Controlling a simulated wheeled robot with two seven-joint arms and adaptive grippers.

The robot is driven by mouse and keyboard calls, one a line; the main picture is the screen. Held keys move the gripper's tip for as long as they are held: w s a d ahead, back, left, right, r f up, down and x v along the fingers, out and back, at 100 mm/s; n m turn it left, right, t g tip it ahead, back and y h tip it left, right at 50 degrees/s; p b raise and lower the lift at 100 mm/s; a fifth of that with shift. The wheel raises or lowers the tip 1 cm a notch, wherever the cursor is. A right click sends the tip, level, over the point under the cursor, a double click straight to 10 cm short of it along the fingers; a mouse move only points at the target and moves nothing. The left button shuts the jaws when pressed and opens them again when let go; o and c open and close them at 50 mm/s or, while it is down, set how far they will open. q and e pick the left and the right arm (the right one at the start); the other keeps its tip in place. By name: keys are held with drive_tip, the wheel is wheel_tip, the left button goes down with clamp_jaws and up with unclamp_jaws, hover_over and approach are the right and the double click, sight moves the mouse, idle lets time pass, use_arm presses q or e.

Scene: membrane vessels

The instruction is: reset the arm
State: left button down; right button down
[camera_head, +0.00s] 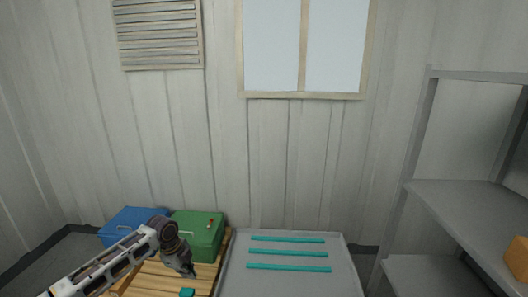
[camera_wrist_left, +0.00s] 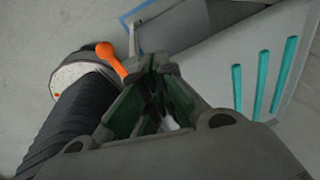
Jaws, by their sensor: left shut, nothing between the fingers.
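My left arm comes in from the lower left in the head view. Its gripper (camera_head: 190,273) points down over the wooden slatted surface (camera_head: 150,280), in front of the green box (camera_head: 205,240). In the left wrist view the left gripper's fingers (camera_wrist_left: 157,66) are together with nothing held between them. A small teal piece (camera_head: 187,292) shows just below the gripper at the bottom edge of the head view. I cannot tell how far the gripper is above it. My right gripper is not in view.
A blue box (camera_head: 127,225) stands beside the green one. A grey table (camera_head: 290,283) carries three teal strips (camera_head: 288,239) to the right. A grey shelf (camera_head: 460,200) with an orange box (camera_head: 517,258) stands at far right. An orange item (camera_wrist_left: 110,58) shows in the wrist view.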

use_arm(q)
drive_tip(key=w+a+r+n+t+y, duration=0.35)
drive_tip(key=w+a+n+t, duration=0.65)
drive_tip(key=w+a+n, duration=0.75)
drive_tip(key=s+f+m, duration=0.1)
drive_tip(key=s+f, duration=0.3)
drive_tip(key=f, duration=0.8)
drive_tip(key=s+f+m, duration=0.1)
drive_tip(key=s+f, duration=0.2)
drive_tip(key=f, duration=0.8)
drive_tip(key=s+d+f+n+g, duration=0.1)
drive_tip(key=s+d+f+g, duration=0.2)
drive_tip(key=s+f, duration=1.05)
drive_tip(key=s+d+f+n+g, duration=0.1)
drive_tip(key=s+d+f+g, duration=0.25)
drive_tip(key=s+f, duration=1)
drive_tip(key=s+d+f+g, duration=0.1)
drive_tip(key=s+d, duration=0.3)
drive_tip(key=s, duration=0.8)
drive_tip(key=s+d+f+g+h, duration=0.1)
drive_tip(key=s+d+f, duration=0.2)
drive_tip(key=s, duration=1)
drive_tip(key=s+d+f+g, duration=0.1)
drive_tip(key=s+d+f, duration=0.3)
drive_tip(key=s, duration=0.9)
drive_tip(key=shift+s+d+f+n+g, duration=0.15)
drive_tip(key=shift+s+d+n+g, duration=0.1)
drive_tip(key=shift+d+n+g, duration=0.15)
